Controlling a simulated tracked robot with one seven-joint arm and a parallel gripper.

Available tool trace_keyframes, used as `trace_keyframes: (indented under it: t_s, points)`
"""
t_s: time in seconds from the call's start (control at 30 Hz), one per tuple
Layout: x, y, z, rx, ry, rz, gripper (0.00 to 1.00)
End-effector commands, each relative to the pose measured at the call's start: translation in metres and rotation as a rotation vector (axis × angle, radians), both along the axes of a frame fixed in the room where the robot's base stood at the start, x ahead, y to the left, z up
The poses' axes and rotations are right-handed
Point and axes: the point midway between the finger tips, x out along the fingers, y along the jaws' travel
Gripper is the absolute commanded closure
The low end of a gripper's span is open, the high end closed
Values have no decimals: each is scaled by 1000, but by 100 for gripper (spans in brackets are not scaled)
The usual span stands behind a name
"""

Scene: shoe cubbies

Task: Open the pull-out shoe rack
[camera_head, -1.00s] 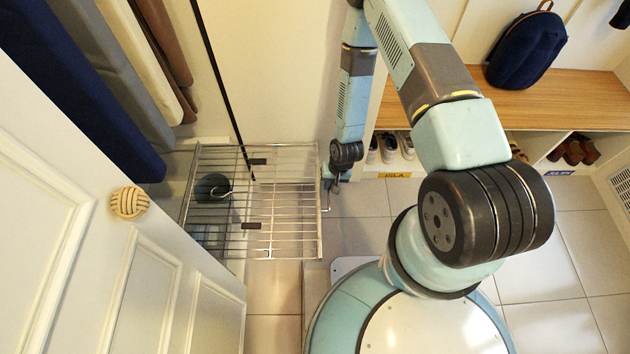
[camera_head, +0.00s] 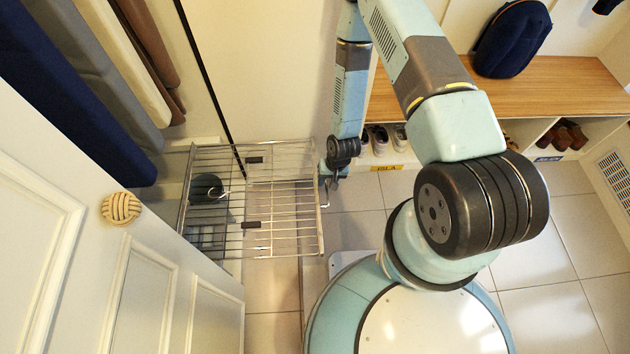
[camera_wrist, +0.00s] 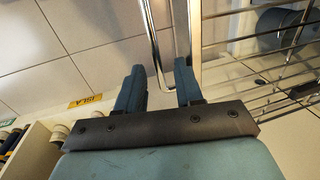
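The pull-out shoe rack (camera_head: 286,218) is a chrome wire basket that stands out from the closet opening at the left of the head view. Its bars also show at the right of the wrist view (camera_wrist: 285,60). A U-shaped metal handle (camera_wrist: 150,40) is on its front. My gripper (camera_wrist: 160,84) is open at this handle, with one finger on each side of one handle bar. Gaps show between the bar and both fingers. In the head view my gripper (camera_head: 331,183) is small at the rack's front edge, and its fingers are hard to make out.
A white door with a rope knob (camera_head: 121,208) stands at the left, close to the rack. Hanging clothes (camera_head: 85,85) are above the rack. A wooden-topped bench (camera_head: 570,92) with shoe cubbies and a blue backpack (camera_head: 512,38) is at the right. Tiled floor (camera_head: 275,325) is clear in front.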

Motion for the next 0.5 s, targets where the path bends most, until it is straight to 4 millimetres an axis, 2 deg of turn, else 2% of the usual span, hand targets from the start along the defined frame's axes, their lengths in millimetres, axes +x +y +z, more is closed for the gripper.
trace_keyframes:
  t_s: [0.23, 0.5]
  points:
    - [1, -2, 16, 0, -1, 0, 64]
    - [1, -11, 56, 0, -2, 1, 64]
